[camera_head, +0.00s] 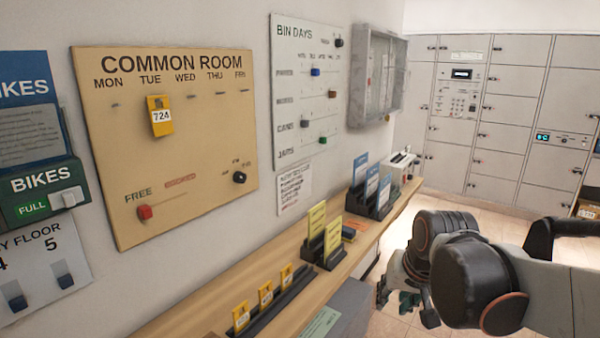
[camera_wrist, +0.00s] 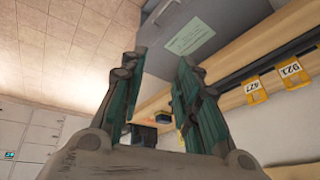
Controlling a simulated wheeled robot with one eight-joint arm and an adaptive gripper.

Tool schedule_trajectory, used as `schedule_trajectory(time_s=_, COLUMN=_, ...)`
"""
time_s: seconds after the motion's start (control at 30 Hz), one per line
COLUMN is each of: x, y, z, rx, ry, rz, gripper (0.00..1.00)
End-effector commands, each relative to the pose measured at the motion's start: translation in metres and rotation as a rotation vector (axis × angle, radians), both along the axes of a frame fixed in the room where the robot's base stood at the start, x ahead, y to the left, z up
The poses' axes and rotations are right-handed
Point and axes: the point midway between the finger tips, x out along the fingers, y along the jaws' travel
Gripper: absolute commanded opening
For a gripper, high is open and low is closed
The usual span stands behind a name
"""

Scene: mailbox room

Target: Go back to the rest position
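My gripper (camera_head: 408,292) hangs in the air to the right of the wooden shelf (camera_head: 385,235) in the head view, partly hidden behind my own arm. In the wrist view my gripper (camera_wrist: 157,68) has its two green fingers spread apart with nothing between them. A grey box top with a pale green label (camera_wrist: 190,37) shows beyond the fingertips. The yellow tags (camera_wrist: 291,69) on the shelf are to the right of the fingers and apart from them.
The common room board (camera_head: 190,205) holds a yellow tag marked 724 (camera_head: 160,116) under TUE. Yellow cards (camera_head: 333,235) and blue cards (camera_head: 372,183) stand in holders on the shelf. Grey lockers (camera_head: 512,110) line the back wall. Tiled floor (camera_wrist: 50,50) is open beside the shelf.

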Motion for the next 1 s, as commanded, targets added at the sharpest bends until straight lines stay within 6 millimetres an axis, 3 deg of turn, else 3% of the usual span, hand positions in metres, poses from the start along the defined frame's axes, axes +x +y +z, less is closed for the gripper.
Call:
schedule_trajectory(time_s=0.03, x=-0.016, y=0.000, z=0.005, rx=-0.011, ry=-0.013, rz=0.014, gripper=0.30)
schedule_trajectory(time_s=0.2, x=-0.058, y=-0.002, z=0.015, rx=-0.050, ry=-0.062, rz=0.061, gripper=0.30)
schedule_trajectory(time_s=0.5, x=-0.123, y=-0.005, z=0.012, rx=-0.119, ry=-0.140, rz=0.138, gripper=0.30)
schedule_trajectory(time_s=0.7, x=-0.144, y=-0.006, z=0.007, rx=-0.146, ry=-0.168, rz=0.167, gripper=0.30)
schedule_trajectory(time_s=1.0, x=-0.147, y=-0.007, z=0.006, rx=-0.152, ry=-0.174, rz=0.172, gripper=0.30)
